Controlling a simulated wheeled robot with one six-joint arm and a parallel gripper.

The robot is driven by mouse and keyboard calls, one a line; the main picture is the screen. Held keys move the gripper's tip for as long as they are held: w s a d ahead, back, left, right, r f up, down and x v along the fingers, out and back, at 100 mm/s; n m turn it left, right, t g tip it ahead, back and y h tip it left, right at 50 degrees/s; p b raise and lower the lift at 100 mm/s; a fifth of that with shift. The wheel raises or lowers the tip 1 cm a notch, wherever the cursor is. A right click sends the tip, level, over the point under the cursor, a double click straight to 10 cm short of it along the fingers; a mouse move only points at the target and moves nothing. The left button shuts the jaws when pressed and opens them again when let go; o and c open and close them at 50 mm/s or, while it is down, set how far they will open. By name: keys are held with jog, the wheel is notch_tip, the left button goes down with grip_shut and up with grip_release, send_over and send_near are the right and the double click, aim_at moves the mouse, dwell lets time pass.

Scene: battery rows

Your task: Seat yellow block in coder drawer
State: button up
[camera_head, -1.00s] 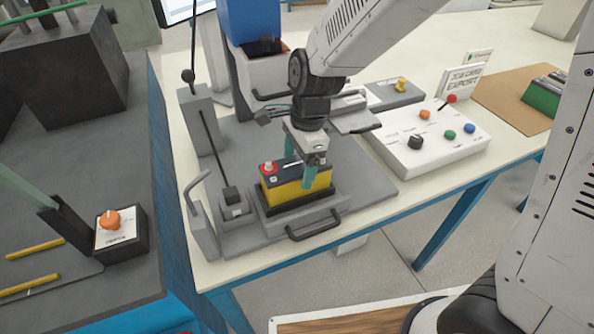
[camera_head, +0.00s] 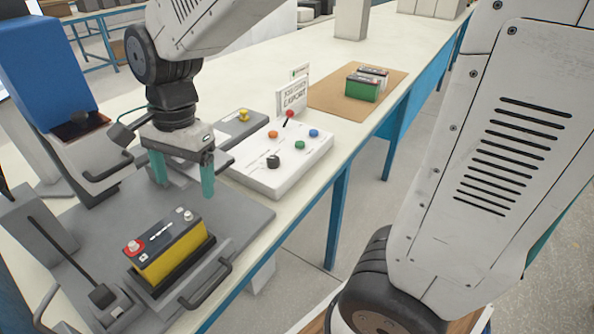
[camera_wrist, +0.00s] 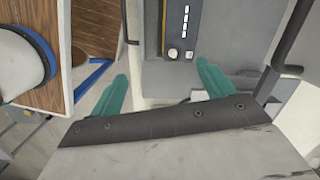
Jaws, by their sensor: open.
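The yellow block (camera_head: 170,248), shaped like a battery with a black top and a red terminal cap, sits upright in the dark drawer tray (camera_head: 203,257) on the grey machine base. Its top (camera_wrist: 177,28) shows at the upper middle of the wrist view. My gripper (camera_head: 184,183) has teal fingers spread wide, with nothing between them. It hangs above and behind the block, apart from it. In the wrist view the fingers (camera_wrist: 162,75) are apart and empty. How deep the block sits in the tray cannot be told.
A drawer handle (camera_head: 205,285) stands at the tray's front. A lever unit (camera_head: 104,295) is at its left. A white control panel (camera_head: 280,158) with coloured knobs is to the right. A green battery (camera_head: 362,88) rests on a brown mat (camera_head: 325,96) farther back.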

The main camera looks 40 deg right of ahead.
jog(key=s+d+r+n+t+h, duration=0.1)
jog(key=s+d+r+n, duration=0.3)
jog(key=s+d+n, duration=0.7)
jog(key=s+d, duration=0.3)
jog(key=s, duration=0.3)
jog(key=shift+n+h, duration=0.3)
jog(key=shift+r, duration=0.1)
dwell(0.8)
